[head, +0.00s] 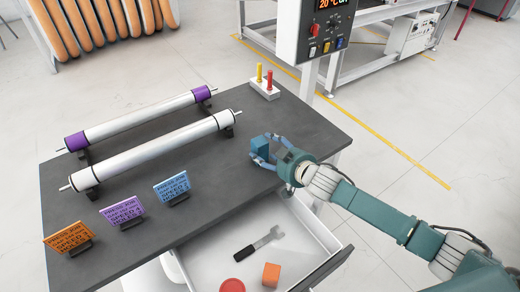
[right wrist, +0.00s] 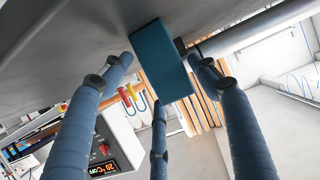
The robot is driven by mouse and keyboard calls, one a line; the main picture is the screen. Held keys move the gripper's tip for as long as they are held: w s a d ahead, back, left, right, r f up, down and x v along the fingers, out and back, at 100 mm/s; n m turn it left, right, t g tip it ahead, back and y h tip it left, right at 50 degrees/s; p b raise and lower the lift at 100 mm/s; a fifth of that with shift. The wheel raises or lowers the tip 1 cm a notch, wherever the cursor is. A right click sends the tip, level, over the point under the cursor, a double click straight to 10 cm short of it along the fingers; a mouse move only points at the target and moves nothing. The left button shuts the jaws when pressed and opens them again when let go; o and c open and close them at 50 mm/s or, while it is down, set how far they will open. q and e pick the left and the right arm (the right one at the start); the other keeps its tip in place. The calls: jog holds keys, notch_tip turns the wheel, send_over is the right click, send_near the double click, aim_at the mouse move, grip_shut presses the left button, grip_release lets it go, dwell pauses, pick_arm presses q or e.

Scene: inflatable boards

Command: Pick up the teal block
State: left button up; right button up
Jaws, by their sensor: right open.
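The teal block (head: 260,144) stands on the dark tabletop right of the rollers. In the right wrist view the teal block (right wrist: 161,60) shows as a long box between the fingers. My right gripper (head: 265,150) is at the block, with its blue fingers spread around it. In the right wrist view the right gripper (right wrist: 160,75) has one finger to the left of the block, one to the right and one below. The fingers look open; whether any touches the block is unclear. My left gripper is not in view.
Two rollers (head: 155,148) lie on the dark table (head: 215,195). Orange, purple and blue cards (head: 122,209) stand at the front left. A peg holder (head: 265,90) is at the back. The open drawer (head: 305,215) holds a wrench (head: 258,243), an orange block (head: 271,274) and a red object (head: 232,285).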

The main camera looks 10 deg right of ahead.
aim_at(266, 150)
jog(key=shift+x, duration=1.2)
jog(key=shift+w+a+f, duration=0.1)
jog(key=shift+w+a, duration=0.05)
jog(key=shift+w, duration=0.1)
jog(key=shift+c, duration=0.3)
jog(key=c, duration=0.8)
jog(key=shift+c, duration=1)
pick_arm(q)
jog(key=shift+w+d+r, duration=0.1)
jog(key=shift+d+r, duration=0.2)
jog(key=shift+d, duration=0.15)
